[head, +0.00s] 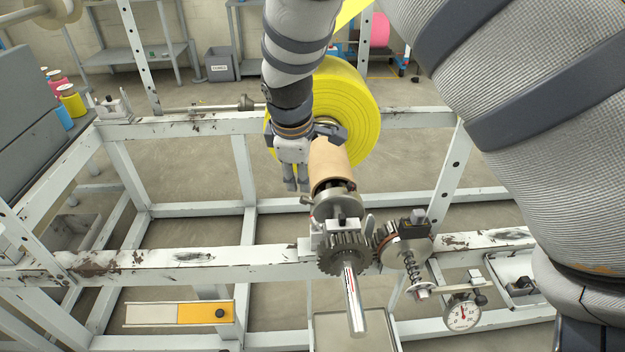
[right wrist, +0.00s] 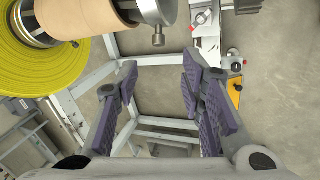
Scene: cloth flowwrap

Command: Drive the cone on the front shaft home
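The front shaft (head: 355,306) is a bright metal rod with a red mark, pointing toward me past a dark gear. The metal cone and its collar (head: 338,205) sit on the shaft at the near end of the brown cardboard core (head: 328,162) of the yellow roll (head: 352,105); how far it sits inside is hard to tell. In the right wrist view the collar (right wrist: 155,12) shows at the top with a small thumbscrew. My right gripper (head: 297,187) hangs left of the core, fingers down, apart from the cone. Its fingers (right wrist: 160,65) are spread and empty. My left gripper is out of view.
White frame rails (head: 180,258) run across. Right of the front shaft are a worm and gear (head: 406,252), a dial gauge (head: 463,314) and a small tray (head: 515,280). An orange-and-white slide (head: 180,314) lies lower left. Space left of my right gripper is open.

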